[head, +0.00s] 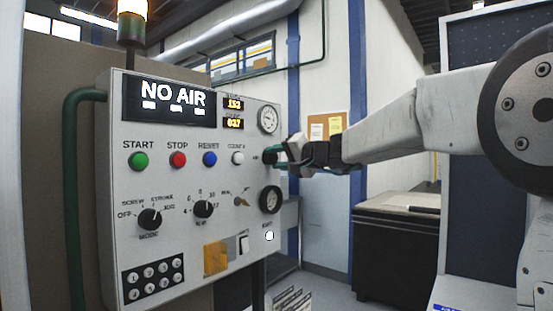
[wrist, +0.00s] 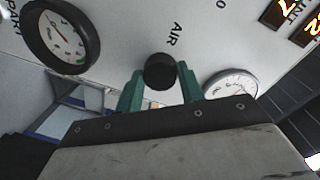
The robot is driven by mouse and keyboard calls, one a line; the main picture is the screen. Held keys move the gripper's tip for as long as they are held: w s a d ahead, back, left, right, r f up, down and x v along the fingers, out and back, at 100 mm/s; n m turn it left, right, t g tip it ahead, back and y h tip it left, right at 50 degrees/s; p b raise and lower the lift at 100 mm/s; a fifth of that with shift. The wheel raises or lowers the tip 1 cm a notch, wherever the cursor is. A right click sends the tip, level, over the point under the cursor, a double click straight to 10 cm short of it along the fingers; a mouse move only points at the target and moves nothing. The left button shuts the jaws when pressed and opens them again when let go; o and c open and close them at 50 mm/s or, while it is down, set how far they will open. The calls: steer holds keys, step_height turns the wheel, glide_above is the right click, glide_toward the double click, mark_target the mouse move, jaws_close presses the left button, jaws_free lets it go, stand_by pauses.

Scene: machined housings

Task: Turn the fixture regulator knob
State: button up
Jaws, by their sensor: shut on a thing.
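A round black knob (wrist: 160,71) sits on the panel face beside the label AIR. In the wrist view it is between the two green fingers of my gripper (wrist: 160,90). My gripper (head: 274,154) is shut on this knob, at the right edge of the panel in the head view. There the fingers and wrist hide most of the knob. The light grey control panel (head: 190,235) has a screen (head: 172,100) that reads NO AIR. A white-faced gauge (head: 267,119) is above the knob, and a thick black-rimmed gauge (head: 270,199) is below it.
The panel also carries START (head: 138,160), STOP (head: 178,159) and RESET (head: 210,158) buttons, and two black selector knobs (head: 150,219) (head: 203,209). A green pipe (head: 72,180) runs along its left side. A dark cabinet (head: 395,240) stands behind my arm at right.

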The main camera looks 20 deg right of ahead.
steer(key=shift+f+n, duration=0.2)
steer(key=shift+n, duration=0.4)
steer(key=o, duration=1)
steer(key=shift+r, duration=0.1)
steer(key=shift+s, duration=0.1)
steer(key=shift+s+d+r, duration=0.1)
steer(key=shift+s+d, duration=0.15)
steer(key=shift+s, duration=0.1)
steer(key=v, duration=0.6)
steer(key=shift+s+d, duration=0.15)
steer(key=shift+s, duration=0.2)
